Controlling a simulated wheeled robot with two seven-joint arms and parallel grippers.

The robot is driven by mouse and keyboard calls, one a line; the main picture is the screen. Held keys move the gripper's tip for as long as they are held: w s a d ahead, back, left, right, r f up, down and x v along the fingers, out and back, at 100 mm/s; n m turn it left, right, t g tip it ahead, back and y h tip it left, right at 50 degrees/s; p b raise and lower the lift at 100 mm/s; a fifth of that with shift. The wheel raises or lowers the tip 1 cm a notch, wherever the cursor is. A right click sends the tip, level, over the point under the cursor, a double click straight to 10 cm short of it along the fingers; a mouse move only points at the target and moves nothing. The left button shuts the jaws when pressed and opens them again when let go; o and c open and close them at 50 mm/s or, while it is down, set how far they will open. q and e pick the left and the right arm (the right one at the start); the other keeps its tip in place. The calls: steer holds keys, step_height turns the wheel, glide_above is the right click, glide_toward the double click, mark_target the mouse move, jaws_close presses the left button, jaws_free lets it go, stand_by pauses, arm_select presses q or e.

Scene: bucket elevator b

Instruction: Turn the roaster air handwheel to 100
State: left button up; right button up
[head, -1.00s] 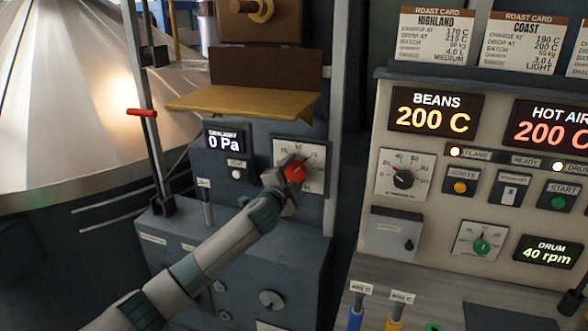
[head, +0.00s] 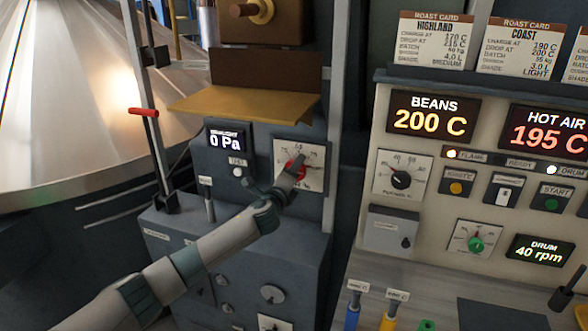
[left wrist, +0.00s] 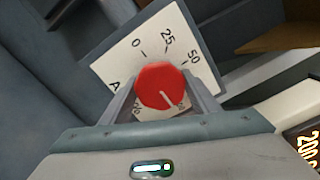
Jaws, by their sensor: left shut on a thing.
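The red roaster air handwheel (head: 289,166) sits on a white square dial plate (head: 313,153) on the grey cabinet. In the left wrist view the handwheel (left wrist: 158,82) is a red many-sided knob with a white line, pointing to the lower right of that view, past the 50 side. The scale marks 0, 25 and 50 are readable there; the higher marks are partly hidden by the knob and fingers. My left gripper (head: 292,176) is shut on the handwheel, one finger on each side. It covers much of the knob in the head view. My right gripper is out of view.
A yellow-brown ledge (head: 240,104) juts out above the dial. A display (head: 226,140) reading 0 Pa and a small lever (head: 208,200) are to its left. The control panel (head: 450,190) on the right shows beans 200 C and hot air 195 C. A red-handled lever (head: 145,113) stands at left.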

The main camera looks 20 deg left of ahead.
arm_select(q)
steer(key=shift+m, duration=0.3)
steer(key=shift+f, duration=0.1)
steer(key=o, duration=1.1)
steer(key=shift+d, duration=0.1)
steer(key=shift+c, duration=0.2)
steer(key=s+b, duration=0.5)
steer(key=s, duration=1.2)
steer(key=shift+s+a, duration=0.2)
steer(key=shift+a, duration=0.05)
